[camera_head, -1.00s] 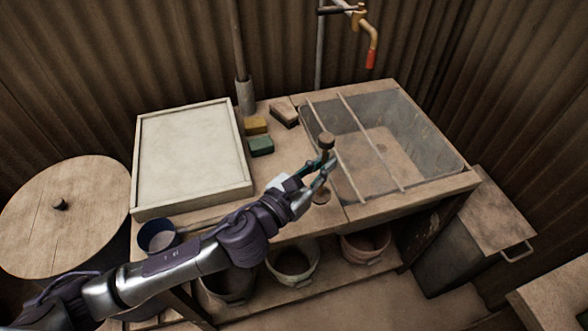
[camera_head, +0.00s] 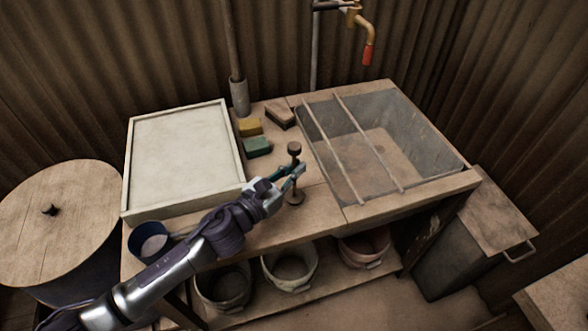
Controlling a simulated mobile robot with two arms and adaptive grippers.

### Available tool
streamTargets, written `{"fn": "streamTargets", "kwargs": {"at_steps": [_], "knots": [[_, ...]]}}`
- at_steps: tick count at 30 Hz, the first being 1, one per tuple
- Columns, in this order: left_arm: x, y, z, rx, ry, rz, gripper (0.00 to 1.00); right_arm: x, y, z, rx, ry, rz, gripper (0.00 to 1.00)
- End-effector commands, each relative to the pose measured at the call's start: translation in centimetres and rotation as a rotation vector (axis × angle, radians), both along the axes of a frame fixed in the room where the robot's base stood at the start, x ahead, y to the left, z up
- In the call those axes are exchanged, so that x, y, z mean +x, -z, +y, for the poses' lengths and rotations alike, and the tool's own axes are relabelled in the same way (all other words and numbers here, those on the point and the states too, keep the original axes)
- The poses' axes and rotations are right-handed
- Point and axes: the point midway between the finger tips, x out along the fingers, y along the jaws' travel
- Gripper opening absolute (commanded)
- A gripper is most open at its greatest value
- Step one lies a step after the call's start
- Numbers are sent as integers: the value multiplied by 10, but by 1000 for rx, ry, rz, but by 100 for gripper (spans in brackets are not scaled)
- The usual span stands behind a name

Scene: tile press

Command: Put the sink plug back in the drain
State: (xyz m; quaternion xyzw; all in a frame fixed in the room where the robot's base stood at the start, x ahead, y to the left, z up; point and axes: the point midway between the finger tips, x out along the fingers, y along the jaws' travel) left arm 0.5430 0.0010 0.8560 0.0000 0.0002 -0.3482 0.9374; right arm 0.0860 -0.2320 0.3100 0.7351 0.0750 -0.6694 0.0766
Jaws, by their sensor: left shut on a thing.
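My left gripper (camera_head: 288,175) is shut on the sink plug (camera_head: 294,149), a dark brown piece with a round knob on top and a wider foot below. The plug is upright, over the wooden bench just left of the sink. I cannot tell whether its foot touches the bench. The grey sink (camera_head: 425,125) is a rectangular basin with a brown, dirty floor and two thin rods across its left half. I cannot make out the drain hole. My right gripper is not in view.
A yellow-orange tap (camera_head: 367,30) hangs behind the sink. A framed pale board (camera_head: 185,160), a yellow block (camera_head: 250,126), a green block (camera_head: 257,146) and a brown block (camera_head: 280,115) lie on the bench. A blue pot (camera_head: 150,240) stands at its front left. Buckets (camera_head: 289,268) sit below.

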Motion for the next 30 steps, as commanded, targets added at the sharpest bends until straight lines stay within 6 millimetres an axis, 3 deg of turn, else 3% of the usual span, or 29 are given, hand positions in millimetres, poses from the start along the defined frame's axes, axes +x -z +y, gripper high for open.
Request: {"fn": "streamTargets", "kwargs": {"at_steps": [5,6,10,22,30], "knots": [[0,4,0,-1,0,1,0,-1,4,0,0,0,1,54],[0,4,0,0,0,1,12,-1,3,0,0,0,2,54],[0,3,0,0,0,1,33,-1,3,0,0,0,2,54],[-2,0,2,2,-1,1,33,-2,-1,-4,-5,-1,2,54],[-42,3,36,3,-1,3,33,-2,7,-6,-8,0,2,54]]}}
